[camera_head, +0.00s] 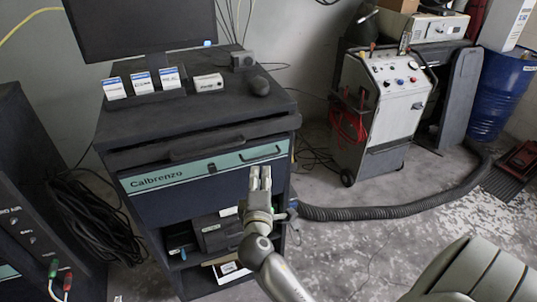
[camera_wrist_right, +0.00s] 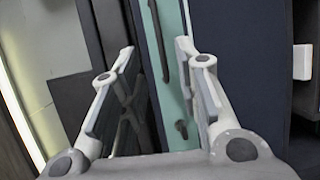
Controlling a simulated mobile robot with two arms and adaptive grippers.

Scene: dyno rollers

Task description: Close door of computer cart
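The computer cart (camera_head: 112,160) stands at left centre in the head view, dark with a teal front strip (camera_head: 150,180) marked "Calbrenzo". The strip carries a handle (camera_head: 262,153) and a small dark latch. A dark blue front panel (camera_head: 200,196) is below it, above open shelves; I cannot tell how far the door is open. My right gripper (camera_head: 260,172) is in front of the cart's right side, fingers pointing at the strip. In the wrist view the right gripper (camera_wrist_right: 157,50) has its fingers apart, with the teal strip (camera_wrist_right: 174,75) seen between them. My left gripper is not in view.
A monitor (camera_head: 140,25), small boxes (camera_head: 141,83) and a mouse (camera_head: 259,86) are on the cart top. A grey wheeled machine (camera_head: 385,100) stands at back right. A thick black hose (camera_head: 380,212) crosses the floor. Another dark cabinet (camera_head: 30,210) is at far left.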

